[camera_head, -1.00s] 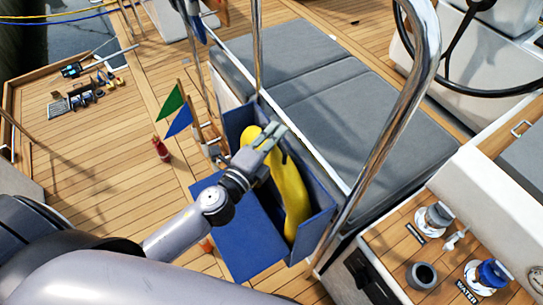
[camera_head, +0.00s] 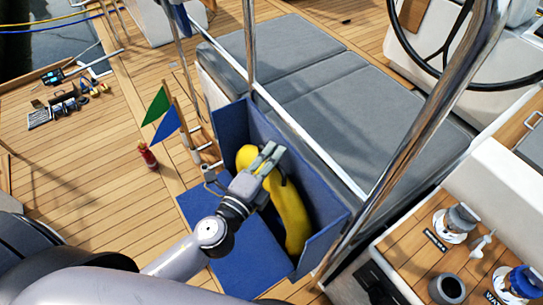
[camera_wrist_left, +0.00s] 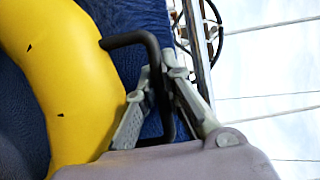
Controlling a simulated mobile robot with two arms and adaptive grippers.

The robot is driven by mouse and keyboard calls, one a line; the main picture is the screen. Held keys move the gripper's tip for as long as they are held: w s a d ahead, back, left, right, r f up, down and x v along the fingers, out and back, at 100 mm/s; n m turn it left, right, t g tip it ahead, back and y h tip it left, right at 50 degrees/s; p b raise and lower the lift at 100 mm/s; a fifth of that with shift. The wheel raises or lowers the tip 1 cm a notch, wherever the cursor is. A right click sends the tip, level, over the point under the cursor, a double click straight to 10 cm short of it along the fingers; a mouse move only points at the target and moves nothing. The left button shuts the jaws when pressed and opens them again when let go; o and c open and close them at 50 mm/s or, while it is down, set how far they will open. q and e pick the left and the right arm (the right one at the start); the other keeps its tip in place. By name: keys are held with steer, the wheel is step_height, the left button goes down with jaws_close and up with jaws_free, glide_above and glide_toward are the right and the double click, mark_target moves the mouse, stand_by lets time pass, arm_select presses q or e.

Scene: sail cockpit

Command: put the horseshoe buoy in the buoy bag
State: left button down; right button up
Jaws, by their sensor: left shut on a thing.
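The yellow horseshoe buoy (camera_head: 291,218) stands inside the open blue buoy bag (camera_head: 328,238), between its walls. Its upper end is near the bag's far end. My left gripper (camera_head: 268,158) is at the upper part of the buoy, over the bag. In the left wrist view, the gripper (camera_wrist_left: 160,108) is shut on the buoy's black handle (camera_wrist_left: 152,45), beside the yellow body (camera_wrist_left: 65,85). The buoy's lower parts are hidden by the bag and my arm. My right gripper is out of view.
A steel rail (camera_head: 440,110) and grey cushioned bench (camera_head: 315,90) border the bag on the right. Green (camera_head: 157,106) and blue (camera_head: 167,126) flags and a red bottle (camera_head: 148,156) stand to the left. Open teak deck (camera_head: 95,190) lies farther left.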

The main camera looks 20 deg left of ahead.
arm_select(q)
steer(key=shift+s+d+r, duration=0.15)
steer(key=shift+r, duration=0.1)
steer(key=shift+f, duration=0.1)
steer(key=c, duration=2.2)
jaws_free()
steer(key=shift+f, duration=0.2)
steer(key=o, duration=0.5)
